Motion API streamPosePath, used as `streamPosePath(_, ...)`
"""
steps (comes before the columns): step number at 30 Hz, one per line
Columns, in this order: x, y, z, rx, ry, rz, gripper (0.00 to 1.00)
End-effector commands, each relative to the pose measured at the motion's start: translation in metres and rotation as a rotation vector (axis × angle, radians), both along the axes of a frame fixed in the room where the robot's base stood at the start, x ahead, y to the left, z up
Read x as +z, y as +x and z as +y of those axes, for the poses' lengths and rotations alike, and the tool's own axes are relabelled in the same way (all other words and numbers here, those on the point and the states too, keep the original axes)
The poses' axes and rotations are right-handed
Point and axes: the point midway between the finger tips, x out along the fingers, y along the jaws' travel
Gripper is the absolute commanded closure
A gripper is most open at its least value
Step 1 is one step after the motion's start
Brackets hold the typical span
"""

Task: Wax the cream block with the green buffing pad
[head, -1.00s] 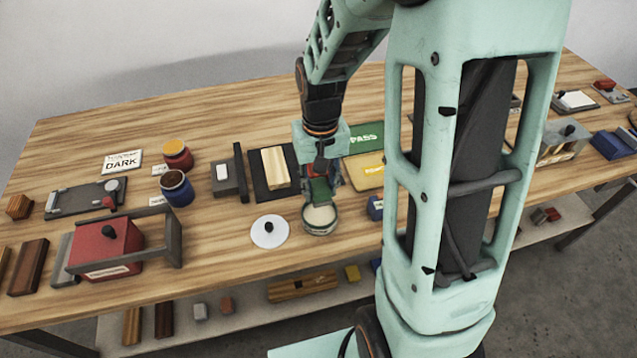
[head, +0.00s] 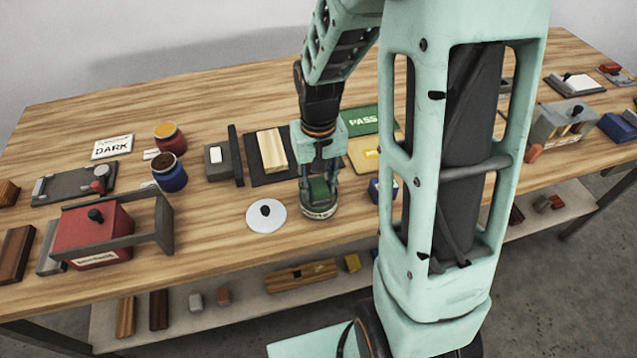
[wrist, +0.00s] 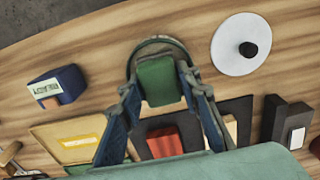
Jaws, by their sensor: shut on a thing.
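My gripper (head: 318,183) is shut on the green buffing pad (head: 318,190). It holds the pad right at the mouth of a round open tin (head: 320,212) near the table's front edge. The pad hides most of the tin's inside; I cannot tell whether it touches the contents. In the wrist view the pad (wrist: 160,80) sits between the fingers, with the tin's rim (wrist: 158,41) around its far side. The cream block (head: 272,150) lies on a dark mat (head: 256,170), behind and left of my gripper. Part of the block (wrist: 230,130) also shows in the wrist view.
A white lid (head: 258,217) with a dark knob lies left of the tin. A blue box (head: 376,190) is close on the right. A grey upright fixture (head: 236,153) borders the mat's left side. A red object (wrist: 165,141) shows between the fingers.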

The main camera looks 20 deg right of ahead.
Motion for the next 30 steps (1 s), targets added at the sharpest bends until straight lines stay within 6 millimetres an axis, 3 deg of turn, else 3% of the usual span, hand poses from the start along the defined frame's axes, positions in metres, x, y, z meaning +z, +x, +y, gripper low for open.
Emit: streamPosePath(30, -0.0047, -0.0001, 0.0000, 0.000, 0.000, 0.000, 0.93)
